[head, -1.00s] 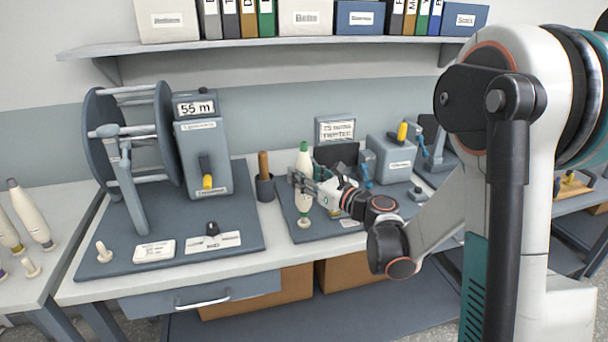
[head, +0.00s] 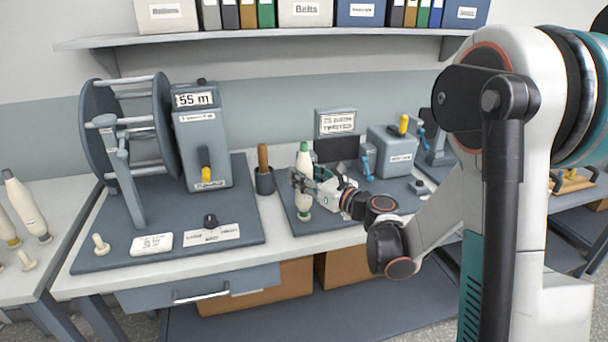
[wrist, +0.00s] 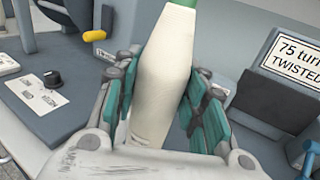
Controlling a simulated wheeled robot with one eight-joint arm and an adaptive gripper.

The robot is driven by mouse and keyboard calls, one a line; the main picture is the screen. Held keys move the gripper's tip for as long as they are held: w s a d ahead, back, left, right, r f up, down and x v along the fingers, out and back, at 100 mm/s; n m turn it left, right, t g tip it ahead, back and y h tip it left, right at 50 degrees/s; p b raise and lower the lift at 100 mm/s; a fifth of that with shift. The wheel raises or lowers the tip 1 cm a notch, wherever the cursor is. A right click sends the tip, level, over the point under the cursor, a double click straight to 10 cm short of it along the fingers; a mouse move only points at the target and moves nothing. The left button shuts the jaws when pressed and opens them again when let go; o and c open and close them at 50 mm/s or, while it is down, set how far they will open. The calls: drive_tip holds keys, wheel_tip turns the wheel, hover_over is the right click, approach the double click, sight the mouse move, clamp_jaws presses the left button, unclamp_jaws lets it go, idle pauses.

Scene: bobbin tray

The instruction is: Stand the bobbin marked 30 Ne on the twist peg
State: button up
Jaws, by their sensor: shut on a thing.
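The bobbin (head: 304,161) is cream yarn with a green tip and stands about upright over the twist tester's base plate (head: 350,222). My gripper (head: 305,183) is shut around its middle. In the wrist view the bobbin (wrist: 166,75) sits between the teal pads of my gripper (wrist: 165,105). No 30 Ne mark can be read on it. Its lower end is at a small pale and green foot low over the plate. The twist peg itself cannot be made out, and I cannot tell whether the bobbin is fully seated.
The sign reading 75 turns twisted (head: 337,122) and a grey box with a yellow handle (head: 392,150) stand behind and right. A brown-handled tool in a dark cup (head: 264,172) is close on the left. The reel machine (head: 203,150) is farther left.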

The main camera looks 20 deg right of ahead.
drive_tip(key=o, duration=1.2)
drive_tip(key=shift+s, duration=0.1)
drive_tip(key=v, duration=1.1)
drive_tip(key=shift+s+d, duration=0.2)
drive_tip(key=shift+s, duration=0.15)
